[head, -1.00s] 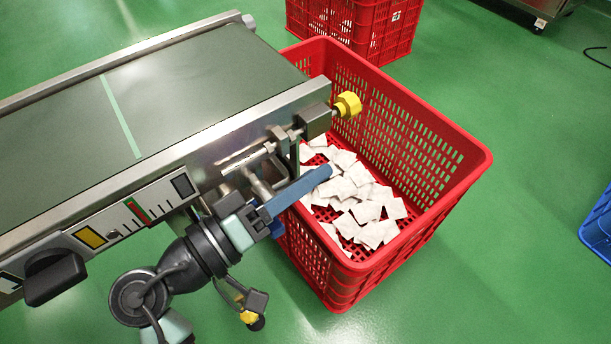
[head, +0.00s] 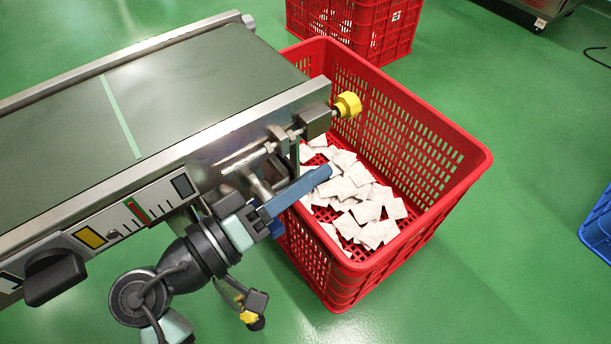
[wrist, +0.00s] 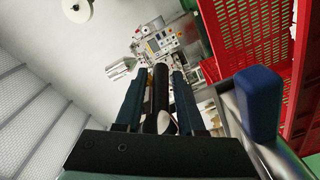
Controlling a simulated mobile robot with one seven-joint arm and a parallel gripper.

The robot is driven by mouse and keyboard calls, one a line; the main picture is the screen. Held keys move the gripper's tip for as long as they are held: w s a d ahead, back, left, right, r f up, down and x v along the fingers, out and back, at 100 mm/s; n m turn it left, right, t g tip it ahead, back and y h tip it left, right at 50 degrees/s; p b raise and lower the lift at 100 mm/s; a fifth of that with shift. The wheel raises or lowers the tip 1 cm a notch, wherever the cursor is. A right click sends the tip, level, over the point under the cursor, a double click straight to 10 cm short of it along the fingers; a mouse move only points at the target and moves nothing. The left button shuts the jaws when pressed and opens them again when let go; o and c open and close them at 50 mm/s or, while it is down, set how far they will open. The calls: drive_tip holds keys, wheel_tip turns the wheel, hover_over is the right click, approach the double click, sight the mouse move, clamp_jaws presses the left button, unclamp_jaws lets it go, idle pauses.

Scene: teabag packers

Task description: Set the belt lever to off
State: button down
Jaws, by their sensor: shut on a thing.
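My gripper (wrist: 158,95) has its two dark blue fingers on either side of a black cylindrical handle (wrist: 161,92) in the wrist view and is shut on it. In the head view my gripper (head: 300,190) is beside the near side of the conveyor (head: 190,95), by the metal rods near its right end; a long blue finger hides part of the handle. I cannot clearly see the lever's pivot or its set position. A side panel (head: 115,228) on the conveyor carries black, red-green and yellow marks.
A red crate (head: 440,150) with white teabags (head: 365,205) stands below the belt's end, close to my gripper. A yellow knob (head: 348,104) sticks out at that end. In the wrist view a blue block (wrist: 262,100) on metal stands right of my fingers.

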idle(0.3)
drive_tip(key=shift+t+h+b, duration=0.4)
drive_tip(key=shift+h+b, duration=0.1)
drive_tip(key=shift+b, duration=0.25)
drive_tip(key=shift+r+t+h+b, duration=0.4)
drive_tip(key=shift+t+h+b, duration=0.25)
drive_tip(key=shift+b, duration=0.4)
drive_tip(key=shift+a+r+t+h+b, duration=0.15)
drive_tip(key=shift+r+t+h+b, duration=0.4)
drive_tip(key=shift+r, duration=0.15)
drive_tip(key=c, duration=0.7)
unclamp_jaws()
